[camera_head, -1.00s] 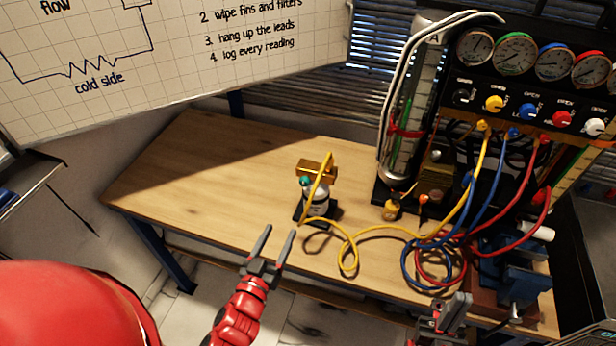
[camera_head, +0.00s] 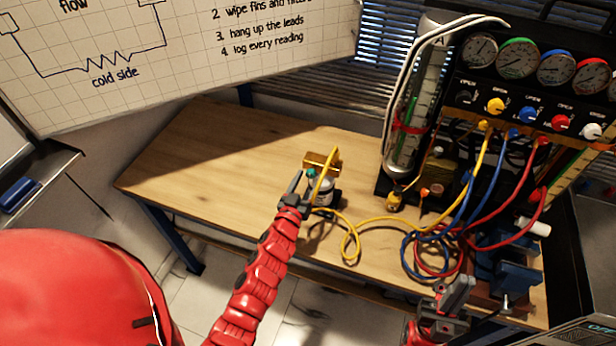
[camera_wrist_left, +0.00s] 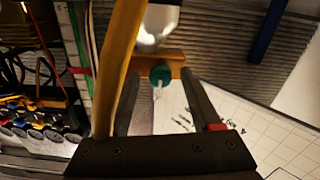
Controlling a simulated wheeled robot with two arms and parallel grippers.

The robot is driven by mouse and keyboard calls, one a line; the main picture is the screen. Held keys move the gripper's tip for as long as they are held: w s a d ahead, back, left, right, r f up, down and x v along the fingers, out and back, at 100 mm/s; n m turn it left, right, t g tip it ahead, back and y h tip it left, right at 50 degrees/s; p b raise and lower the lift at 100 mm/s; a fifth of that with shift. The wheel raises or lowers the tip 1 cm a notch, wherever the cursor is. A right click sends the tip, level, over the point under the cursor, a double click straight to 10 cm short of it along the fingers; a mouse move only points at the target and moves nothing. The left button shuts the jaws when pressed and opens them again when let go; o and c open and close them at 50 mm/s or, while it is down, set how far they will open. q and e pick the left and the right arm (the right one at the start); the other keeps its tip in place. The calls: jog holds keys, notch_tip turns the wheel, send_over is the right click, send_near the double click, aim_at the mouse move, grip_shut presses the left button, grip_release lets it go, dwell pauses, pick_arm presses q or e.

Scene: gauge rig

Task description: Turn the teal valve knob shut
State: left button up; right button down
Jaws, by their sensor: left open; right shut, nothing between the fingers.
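The teal valve knob (camera_head: 311,174) sits on the near left side of a brass block (camera_head: 327,160) above a small silver cylinder (camera_head: 322,191) on the bench. In the left wrist view the teal knob (camera_wrist_left: 160,75) appears ahead, between the fingertips in the picture, with a pale stem pointing down. My left gripper (camera_head: 302,185) is open, its fingers just in front of the knob. I cannot tell whether they touch it. A yellow hose (camera_wrist_left: 118,65) passes close to the left finger in the wrist view. My right gripper (camera_head: 455,290) is shut and empty at the bench's front edge.
The wooden bench (camera_head: 215,160) is clear on the left. Yellow, blue and red hoses (camera_head: 430,255) coil on the right, below the gauge panel (camera_head: 530,90). A blue vise (camera_head: 508,270) stands at the front right. A whiteboard (camera_head: 180,60) hangs behind.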

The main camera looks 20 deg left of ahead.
pick_arm(q)
jog(key=shift+w, duration=0.1)
grip_shut()
dwell(0.3)
